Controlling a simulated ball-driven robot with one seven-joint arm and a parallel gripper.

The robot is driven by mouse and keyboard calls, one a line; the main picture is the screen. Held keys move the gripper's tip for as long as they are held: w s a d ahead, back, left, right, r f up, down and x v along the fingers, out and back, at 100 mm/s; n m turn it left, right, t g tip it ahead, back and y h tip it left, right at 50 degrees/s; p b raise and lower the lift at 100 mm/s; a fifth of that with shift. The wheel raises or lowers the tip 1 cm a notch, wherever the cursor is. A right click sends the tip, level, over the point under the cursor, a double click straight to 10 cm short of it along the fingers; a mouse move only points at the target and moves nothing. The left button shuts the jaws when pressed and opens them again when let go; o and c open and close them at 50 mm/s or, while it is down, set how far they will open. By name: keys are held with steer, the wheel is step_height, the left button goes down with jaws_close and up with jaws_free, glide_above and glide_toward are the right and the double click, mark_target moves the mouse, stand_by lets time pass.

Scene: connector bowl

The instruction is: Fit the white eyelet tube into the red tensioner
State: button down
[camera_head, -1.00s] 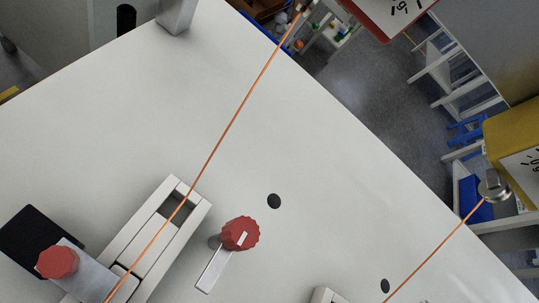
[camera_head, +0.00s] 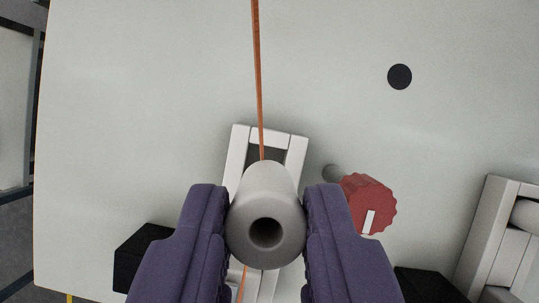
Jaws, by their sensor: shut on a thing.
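My gripper (camera_head: 265,212), with two purple padded fingers, is shut on the white eyelet tube (camera_head: 268,186). The tube looks light grey-white, and its round open end with a dark bore faces the camera. Its far end is hidden behind it. A red knurled knob (camera_head: 368,203) with a white mark, apparently the red tensioner, is right of the tube, just beyond the right finger. The knob is attached to the pale panel, and the tube appears apart from it.
An orange cord (camera_head: 257,80) runs down the pale panel (camera_head: 150,90) and passes behind the tube over a white slotted frame (camera_head: 238,150). A second white frame (camera_head: 485,235) stands at the right. Black blocks (camera_head: 142,250) flank the fingers. The upper panel is mostly clear, with one black dot (camera_head: 399,77).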

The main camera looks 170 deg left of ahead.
step_height(320, 180, down, 9)
steer(key=b, duration=0.3)
steer(key=shift+s+a+r+b, duration=0.1)
steer(key=shift+r+b, duration=0.1)
steer(key=shift+b, duration=0.1)
steer(key=shift+f, duration=0.15)
steer(key=c, duration=0.9)
jaws_free()
steer(key=p+v, duration=0.5)
steer(key=v, duration=0.7)
steer(key=shift+r, duration=0.2)
